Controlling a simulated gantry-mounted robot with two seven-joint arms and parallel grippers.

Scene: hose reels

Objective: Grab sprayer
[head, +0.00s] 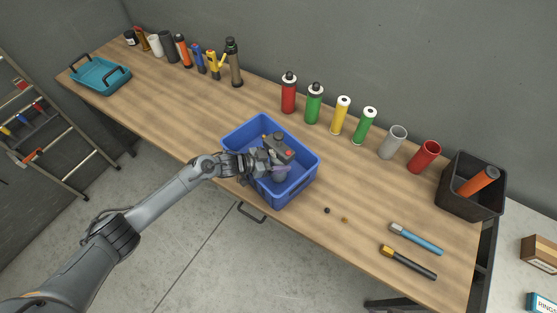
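My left gripper (279,158) reaches over the blue bin (299,191) at the table's front edge. A small dull purple-grey item (281,173) shows beside its fingers; I cannot tell whether it is a sprayer or whether the fingers hold it. The gripper and wrist hide part of the bin's inside. At the back left stand a blue sprayer-like item (198,59), a yellow one with a side spout (214,64) and a tall dark one (234,63). I cannot tell which is the task's sprayer. My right gripper is not in view.
Red (289,94), green (314,104) and yellow (340,116) bottles stand at the back with other containers. A black bin (455,199) is at the right end. Two handled tools (416,239) (408,262) lie front right. A teal tray (100,76) sits far left.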

